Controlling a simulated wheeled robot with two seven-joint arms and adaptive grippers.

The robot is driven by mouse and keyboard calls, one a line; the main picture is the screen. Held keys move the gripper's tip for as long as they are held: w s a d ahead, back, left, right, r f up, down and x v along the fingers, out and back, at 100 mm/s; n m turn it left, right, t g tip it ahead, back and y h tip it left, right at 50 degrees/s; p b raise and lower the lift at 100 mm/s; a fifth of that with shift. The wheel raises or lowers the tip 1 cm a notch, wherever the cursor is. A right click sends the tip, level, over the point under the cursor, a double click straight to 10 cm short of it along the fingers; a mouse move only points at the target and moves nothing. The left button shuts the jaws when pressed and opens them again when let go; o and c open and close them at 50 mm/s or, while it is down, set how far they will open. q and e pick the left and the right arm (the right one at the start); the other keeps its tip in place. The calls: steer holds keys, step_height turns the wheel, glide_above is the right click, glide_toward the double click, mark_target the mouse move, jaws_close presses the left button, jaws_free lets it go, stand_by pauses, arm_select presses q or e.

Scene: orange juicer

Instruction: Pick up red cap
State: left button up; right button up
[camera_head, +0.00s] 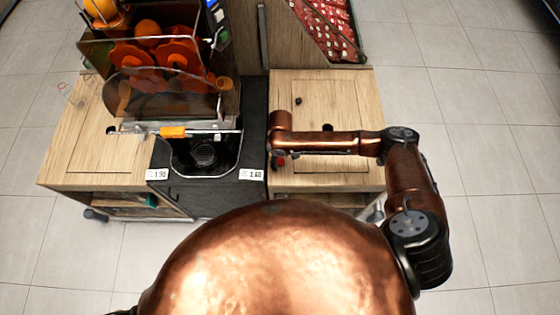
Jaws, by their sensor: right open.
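A small red thing (281,161), which looks like the red cap, shows low on the wooden counter top right of the juicer. My right arm reaches in from the right over this counter, and its dark gripper (275,153) points down right at the red thing. The gripper is open; its fingers are small and partly hidden by the wrist, so I cannot tell whether they touch the cap. My left gripper is not in view.
The orange juicer (170,90) with oranges stands left of my right gripper, above a dark sink-like tray (203,170). A sloped bin of red items (330,28) stands behind the right counter (357,95). Tiled floor lies free to the right.

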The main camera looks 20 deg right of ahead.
steer(key=shift+f, duration=0.35)
steer(key=shift+r, duration=0.1)
steer(key=shift+c, duration=0.6)
steer(key=c, duration=0.7)
steer(key=shift+o, duration=0.2)
